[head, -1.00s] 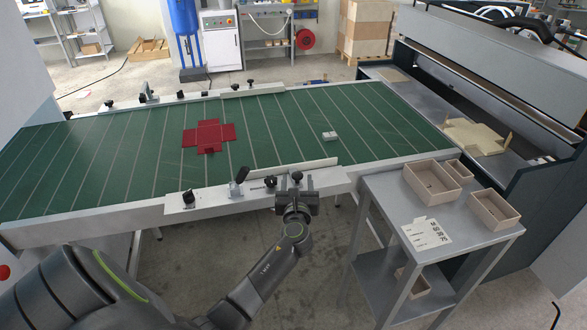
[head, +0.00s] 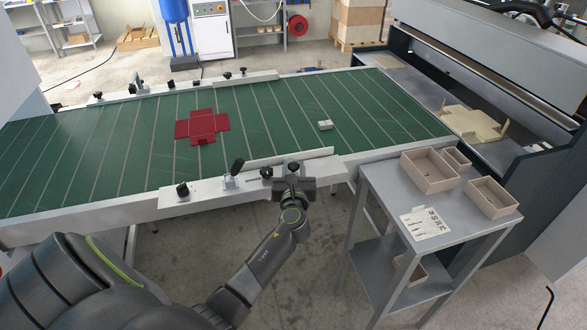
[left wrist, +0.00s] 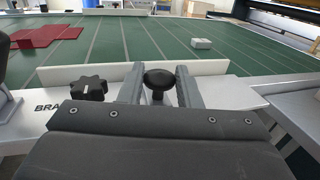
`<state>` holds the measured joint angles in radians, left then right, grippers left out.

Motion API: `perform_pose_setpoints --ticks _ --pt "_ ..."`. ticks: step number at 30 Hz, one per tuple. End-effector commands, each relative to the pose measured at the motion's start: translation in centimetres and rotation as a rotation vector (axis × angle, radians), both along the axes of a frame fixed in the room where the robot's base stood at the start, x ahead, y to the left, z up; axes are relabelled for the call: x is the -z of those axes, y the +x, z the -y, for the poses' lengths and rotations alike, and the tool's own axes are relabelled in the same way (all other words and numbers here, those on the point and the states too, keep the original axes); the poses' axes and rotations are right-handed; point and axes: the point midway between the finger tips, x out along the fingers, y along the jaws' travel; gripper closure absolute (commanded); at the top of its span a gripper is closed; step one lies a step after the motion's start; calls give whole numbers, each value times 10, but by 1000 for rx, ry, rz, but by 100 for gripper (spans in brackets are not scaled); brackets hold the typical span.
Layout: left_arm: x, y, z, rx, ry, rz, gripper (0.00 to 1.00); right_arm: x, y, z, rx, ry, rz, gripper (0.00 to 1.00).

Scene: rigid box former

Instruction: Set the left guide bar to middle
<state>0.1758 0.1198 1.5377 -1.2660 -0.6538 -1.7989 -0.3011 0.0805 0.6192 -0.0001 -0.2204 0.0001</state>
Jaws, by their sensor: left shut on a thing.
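The near guide bar (head: 290,157) is a white strip along the belt's front edge; it also shows in the left wrist view (left wrist: 90,74). My left gripper (head: 293,181) is at the front rail, near the bar's right part. In the left wrist view its two grey fingers (left wrist: 160,90) stand on either side of a black round knob (left wrist: 159,77) and are shut on it. A second black star-shaped knob (left wrist: 88,88) is left of the fingers, beside partly hidden "BRA" lettering. A far guide bar (head: 245,78) lies along the opposite edge. My right gripper is out of view.
A red flat box blank (head: 203,126) and a small white block (head: 325,125) lie on the green belt (head: 110,150). A lever (head: 235,170) and a knob (head: 183,190) stand on the front rail, left of my gripper. A grey side table (head: 385,190) with trays stands to the right.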

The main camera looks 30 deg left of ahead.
Motion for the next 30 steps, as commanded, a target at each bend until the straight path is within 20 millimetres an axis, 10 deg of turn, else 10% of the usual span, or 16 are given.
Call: perform_pose_setpoints --ticks 19,20,21,30 --pt "0 20 -23 -1 -2 1 100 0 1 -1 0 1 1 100" --pt "0 20 -23 -1 -2 1 68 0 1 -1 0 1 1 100" --pt "0 20 -23 -1 -2 1 63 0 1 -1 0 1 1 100" --pt "0 20 -23 -1 -1 1 47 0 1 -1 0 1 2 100"
